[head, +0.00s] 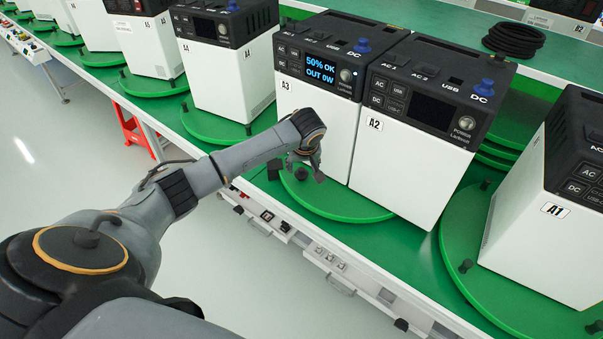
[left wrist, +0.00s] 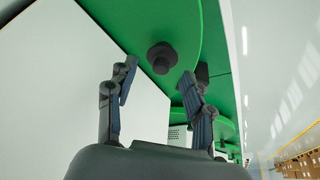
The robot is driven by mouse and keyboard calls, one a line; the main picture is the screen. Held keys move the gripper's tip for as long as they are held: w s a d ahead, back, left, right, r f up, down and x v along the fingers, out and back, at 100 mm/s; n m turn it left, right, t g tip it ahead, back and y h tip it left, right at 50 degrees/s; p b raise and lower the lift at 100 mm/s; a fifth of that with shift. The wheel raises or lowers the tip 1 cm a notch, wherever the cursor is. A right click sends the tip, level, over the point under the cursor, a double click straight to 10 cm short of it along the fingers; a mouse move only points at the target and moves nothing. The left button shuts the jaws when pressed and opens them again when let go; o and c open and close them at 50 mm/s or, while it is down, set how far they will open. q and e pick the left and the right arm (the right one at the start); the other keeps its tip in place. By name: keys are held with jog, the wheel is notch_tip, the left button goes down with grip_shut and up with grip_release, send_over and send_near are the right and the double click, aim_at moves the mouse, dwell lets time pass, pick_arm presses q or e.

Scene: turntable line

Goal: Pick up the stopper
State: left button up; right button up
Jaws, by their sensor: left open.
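The stopper, a small black round knob with a wider flange, sits on the green turntable in front of the white unit A3 (head: 290,108). In the left wrist view the stopper (left wrist: 161,58) shows just beyond and between my fingertips. In the head view the stopper (head: 301,174) is partly covered by my left gripper (head: 305,166). The left gripper also shows in the left wrist view (left wrist: 157,78), with its two fingers spread and nothing between the pads. My right gripper is not in view.
A dark block (head: 273,169) stands left of the stopper at the table edge. Units A2 (head: 405,165) and A1 (head: 535,230) stand to the right on green turntables, with unit A4 (head: 225,80) to the left. A coiled black cable (head: 513,40) lies behind.

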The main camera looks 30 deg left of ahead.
aim_at(301, 169)
pick_arm(q)
jog(key=x, duration=0.3)
jog(key=shift+w+a+f, duration=0.1)
jog(key=shift+a+f, duration=0.05)
jog(key=shift+f, duration=0.1)
jog(key=c, duration=0.7)
jog(key=shift+r, duration=0.15)
